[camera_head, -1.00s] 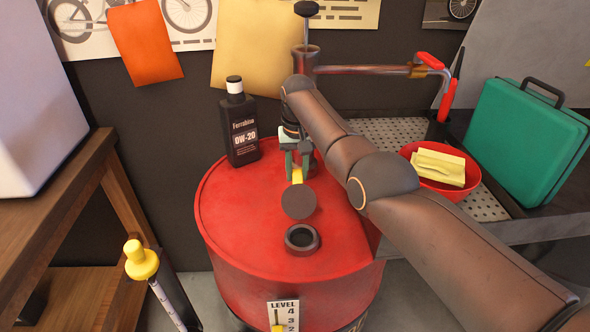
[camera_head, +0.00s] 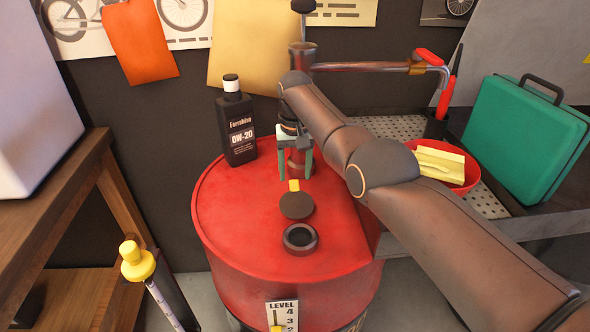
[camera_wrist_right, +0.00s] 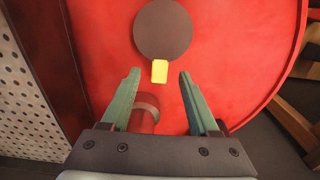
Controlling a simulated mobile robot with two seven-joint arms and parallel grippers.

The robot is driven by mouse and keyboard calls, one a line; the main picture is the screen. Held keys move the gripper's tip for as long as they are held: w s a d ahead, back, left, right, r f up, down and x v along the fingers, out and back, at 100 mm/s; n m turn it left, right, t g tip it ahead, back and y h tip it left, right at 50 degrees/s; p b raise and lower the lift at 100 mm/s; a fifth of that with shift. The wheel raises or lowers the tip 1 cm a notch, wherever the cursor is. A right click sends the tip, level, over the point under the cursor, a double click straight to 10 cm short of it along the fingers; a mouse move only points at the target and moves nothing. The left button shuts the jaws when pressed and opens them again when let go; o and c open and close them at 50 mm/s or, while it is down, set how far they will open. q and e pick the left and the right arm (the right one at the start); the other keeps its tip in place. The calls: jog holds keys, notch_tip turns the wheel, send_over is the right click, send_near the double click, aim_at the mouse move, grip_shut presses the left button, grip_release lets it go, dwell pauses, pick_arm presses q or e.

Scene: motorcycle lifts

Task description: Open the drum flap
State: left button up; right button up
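The red drum (camera_head: 235,215) stands in the middle of the head view. Its dark round flap (camera_head: 297,206) is swung back from the dark ring opening (camera_head: 300,238), which shows uncovered. The yellow tab (camera_head: 294,185) on the flap points to the back; the flap (camera_wrist_right: 164,28) and tab (camera_wrist_right: 159,71) also show in the right wrist view. My right gripper (camera_head: 295,174) is open behind the tab, its green fingers apart. In the wrist view, the tab appears between the fingertips, with gaps on both sides. My left gripper is out of view.
A black oil bottle (camera_head: 236,122) stands on the drum's back left. A pump with a red crank handle (camera_head: 428,57) rises behind. A red bowl (camera_head: 468,178) with yellow cloth and a green case (camera_head: 525,140) are right. A wooden bench (camera_head: 60,190) stands left.

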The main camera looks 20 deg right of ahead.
aim_at(295, 191)
notch_tip(295, 191, up, 12)
jog(key=p, duration=0.3)
jog(key=shift+s+r, duration=0.2)
dwell(0.3)
